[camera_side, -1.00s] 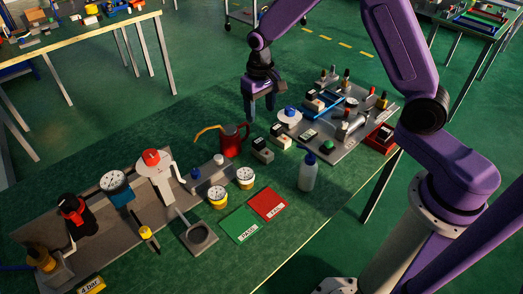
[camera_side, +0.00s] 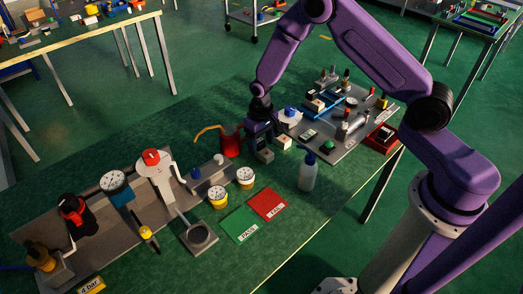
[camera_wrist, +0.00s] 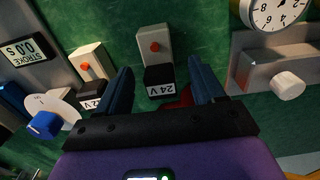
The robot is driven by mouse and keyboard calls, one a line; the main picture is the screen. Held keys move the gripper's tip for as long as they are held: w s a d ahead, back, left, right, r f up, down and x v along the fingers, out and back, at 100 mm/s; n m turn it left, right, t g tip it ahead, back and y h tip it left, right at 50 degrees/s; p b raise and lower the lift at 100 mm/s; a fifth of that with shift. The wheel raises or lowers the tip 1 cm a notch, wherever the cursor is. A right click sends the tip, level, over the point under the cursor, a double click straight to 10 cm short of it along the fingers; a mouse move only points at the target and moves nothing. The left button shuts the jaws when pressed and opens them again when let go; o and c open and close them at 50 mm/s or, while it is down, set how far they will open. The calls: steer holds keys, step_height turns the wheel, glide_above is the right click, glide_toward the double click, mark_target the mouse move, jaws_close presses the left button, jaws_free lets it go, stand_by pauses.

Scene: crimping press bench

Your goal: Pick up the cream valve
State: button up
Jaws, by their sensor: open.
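The cream valve (camera_side: 285,143) is a small block with a black end, standing on the green bench right of a similar grey valve (camera_side: 264,155). The grey valve (camera_wrist: 153,42) shows ahead, between the lines of my two fingers. My gripper (camera_side: 258,143) is open and low, just behind the grey valve; it also shows in the wrist view (camera_wrist: 160,72). Nothing is held.
A red oil can (camera_side: 231,141) stands close left of my gripper. A white disc with a blue knob (camera_side: 290,115) and a tray (camera_side: 340,150) of parts lie to the right. A white bottle (camera_side: 308,172) stands in front. Gauges (camera_side: 245,177) stand at front left.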

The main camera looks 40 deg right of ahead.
mark_target(261, 142)
steer(key=shift+f, duration=1.6)
steer(key=c, duration=1.2)
steer(key=shift+r, duration=0.1)
